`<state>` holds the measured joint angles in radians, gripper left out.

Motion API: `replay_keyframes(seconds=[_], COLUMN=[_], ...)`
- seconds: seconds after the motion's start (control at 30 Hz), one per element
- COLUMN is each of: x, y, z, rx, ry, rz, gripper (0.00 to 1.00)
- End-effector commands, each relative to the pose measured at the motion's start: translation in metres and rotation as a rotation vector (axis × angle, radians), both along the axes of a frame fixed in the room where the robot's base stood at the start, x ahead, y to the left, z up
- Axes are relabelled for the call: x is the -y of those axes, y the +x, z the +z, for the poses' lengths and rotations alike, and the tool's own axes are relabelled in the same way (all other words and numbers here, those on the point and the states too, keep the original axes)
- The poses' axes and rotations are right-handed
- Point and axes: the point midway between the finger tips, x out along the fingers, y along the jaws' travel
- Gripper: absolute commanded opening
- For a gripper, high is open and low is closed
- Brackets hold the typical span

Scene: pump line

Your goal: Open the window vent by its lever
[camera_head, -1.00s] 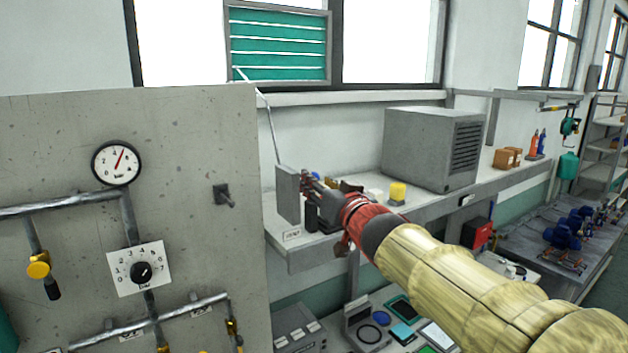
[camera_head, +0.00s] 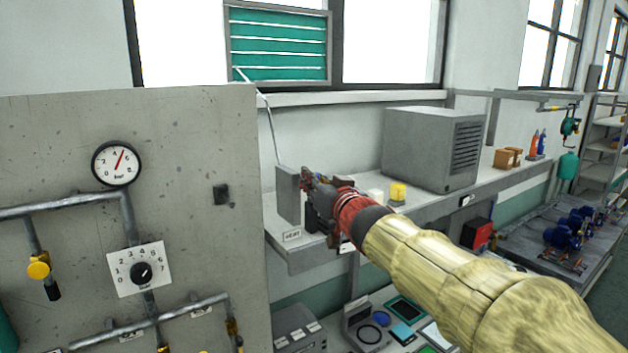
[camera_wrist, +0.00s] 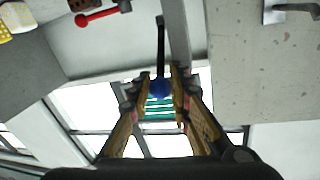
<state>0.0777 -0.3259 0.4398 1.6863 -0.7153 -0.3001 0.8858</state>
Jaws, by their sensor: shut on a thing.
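The window vent (camera_head: 278,45), with teal slats in a grey frame, is high in the window in the head view. A thin rod (camera_head: 268,125) runs down from it to a grey lever box (camera_head: 288,194) above the bench. In the wrist view the dark lever (camera_wrist: 160,42) ends in a blue knob (camera_wrist: 160,89). My gripper (camera_head: 309,181) is beside the box and hides the knob in the head view. In the wrist view my gripper's fingers (camera_wrist: 159,80) are on both sides of the knob, shut on it.
A concrete panel (camera_head: 190,130) with a gauge and pipes stands to the left of the box. A large grey cabinet (camera_head: 420,150) and a yellow container (camera_head: 398,192) are on the bench to the right. A lower bench holds several small devices.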

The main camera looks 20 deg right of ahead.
Motion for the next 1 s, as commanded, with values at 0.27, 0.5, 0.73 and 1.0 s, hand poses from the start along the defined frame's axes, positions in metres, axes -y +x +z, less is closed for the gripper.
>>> replay_keyframes(seconds=[0.27,0.5,0.73,1.0], x=[0.0,0.0001,0.0001,0.0002], y=[-0.0001,-0.0001,-0.0002,0.002], z=[0.0001,0.0002,0.0003,-0.0027], rx=[0.0,0.0,0.0,0.011], ry=[0.0,0.0,0.0,0.003], rz=[0.0,0.0,0.0,0.0], gripper=[0.0,0.0,0.0,0.0])
